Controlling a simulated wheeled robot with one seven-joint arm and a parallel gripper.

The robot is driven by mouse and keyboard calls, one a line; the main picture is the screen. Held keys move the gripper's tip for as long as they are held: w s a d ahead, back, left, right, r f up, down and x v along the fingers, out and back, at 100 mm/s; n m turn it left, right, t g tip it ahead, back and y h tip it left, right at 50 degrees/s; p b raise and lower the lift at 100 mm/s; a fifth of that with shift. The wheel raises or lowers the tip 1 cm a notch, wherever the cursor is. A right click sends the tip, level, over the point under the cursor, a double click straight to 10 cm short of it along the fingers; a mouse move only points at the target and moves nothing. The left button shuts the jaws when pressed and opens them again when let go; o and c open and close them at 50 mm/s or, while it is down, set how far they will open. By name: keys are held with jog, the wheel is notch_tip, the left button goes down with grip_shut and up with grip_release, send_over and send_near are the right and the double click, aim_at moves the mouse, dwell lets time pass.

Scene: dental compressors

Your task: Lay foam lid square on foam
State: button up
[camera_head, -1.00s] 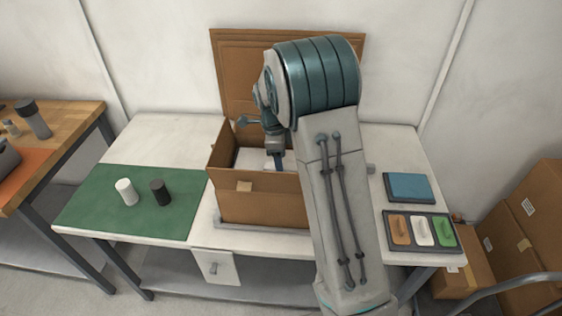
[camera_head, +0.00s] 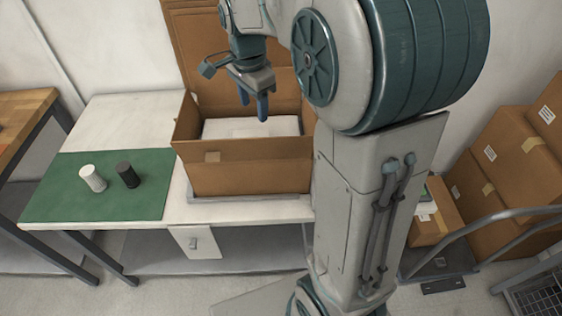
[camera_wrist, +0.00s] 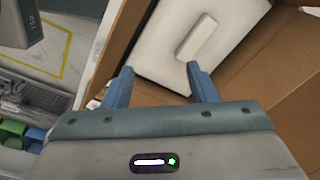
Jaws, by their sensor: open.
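The white foam lid (camera_head: 225,128) lies inside the open cardboard box (camera_head: 245,174). In the wrist view the lid (camera_wrist: 165,35) is a pale slab with a raised bar on top, and its edges look roughly in line with the box walls. The foam beneath it is hidden, so I cannot tell how closely it sits. My gripper (camera_head: 254,104) is above the box, pointing down, with its blue fingers apart and nothing between them. In the wrist view my gripper (camera_wrist: 158,82) shows open in front of the lid's near edge.
The box's tall back flap (camera_head: 192,50) stands upright behind it. A green mat (camera_head: 100,200) at left holds a white cylinder (camera_head: 93,178) and a black one (camera_head: 128,175). Cartons (camera_head: 510,165) stand at right. The table's back left is clear.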

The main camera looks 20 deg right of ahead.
jog(key=s+f+n+t, duration=0.2)
jog(key=s+n, duration=1.2)
jog(key=s, duration=0.5)
jog(key=shift+f, duration=0.25)
